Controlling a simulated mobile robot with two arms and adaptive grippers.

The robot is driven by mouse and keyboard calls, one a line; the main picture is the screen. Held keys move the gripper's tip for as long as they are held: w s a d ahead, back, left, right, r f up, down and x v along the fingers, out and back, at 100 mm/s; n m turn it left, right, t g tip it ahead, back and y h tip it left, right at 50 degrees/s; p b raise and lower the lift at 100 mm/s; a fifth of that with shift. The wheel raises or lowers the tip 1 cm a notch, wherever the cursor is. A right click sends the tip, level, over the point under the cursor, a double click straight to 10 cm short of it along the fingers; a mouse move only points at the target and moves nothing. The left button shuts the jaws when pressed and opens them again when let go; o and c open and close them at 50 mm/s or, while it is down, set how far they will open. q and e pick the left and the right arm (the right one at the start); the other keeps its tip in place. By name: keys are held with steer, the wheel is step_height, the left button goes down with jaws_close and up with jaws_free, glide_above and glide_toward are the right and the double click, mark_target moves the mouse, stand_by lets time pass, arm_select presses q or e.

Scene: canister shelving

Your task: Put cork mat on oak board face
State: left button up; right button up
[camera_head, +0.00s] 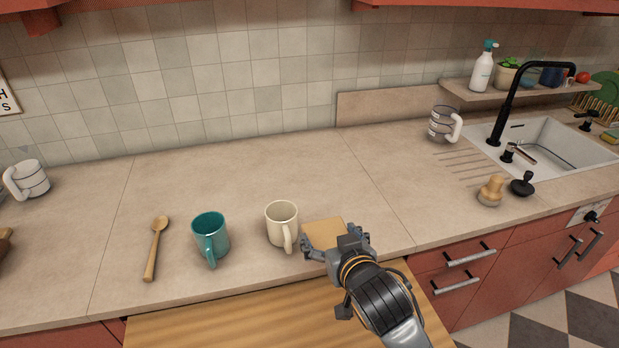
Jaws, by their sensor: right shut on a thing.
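The cork mat (324,231) is a tan square piece near the counter's front edge, just right of the cream mug. My right gripper (329,246) comes in from the lower right and is shut on the mat's near part, hiding some of it. Whether the mat touches the counter is hard to tell. The oak board face (235,318) is a broad wood-grained surface in front of the counter at the bottom, partly covered by my right arm. Its visible part is bare. My left gripper is not in view.
A cream mug (282,224) stands close left of my right gripper. A teal mug (210,236) and a wooden spoon (156,247) are further left. A striped mug (443,124), a brush (491,191) and the sink (555,143) are at right. The counter's middle is clear.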

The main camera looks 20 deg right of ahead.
mark_target(324, 221)
steer(key=w, duration=0.4)
steer(key=shift+w+d+f+p, duration=0.15)
steer(key=shift+d+p, duration=0.05)
steer(key=shift+p, duration=0.1)
steer(key=w+d+f+p, duration=0.1)
steer(key=w+d+f, duration=0.1)
steer(key=d, duration=0.1)
steer(key=w+d+f+p, duration=0.1)
steer(key=w+d+f, duration=0.2)
steer(key=w+d+f+p, duration=0.1)
steer(key=w+d+f, duration=0.2)
steer(key=shift+w+d, duration=0.1)
steer(key=shift+w, duration=0.05)
steer(key=shift+w+d+f, duration=0.2)
steer(key=shift+f, duration=0.15)
steer(key=f, duration=0.3)
steer(key=shift+w+d+p, duration=0.35)
steer(key=shift+d+p, duration=0.05)
steer(key=shift+f, duration=0.45)
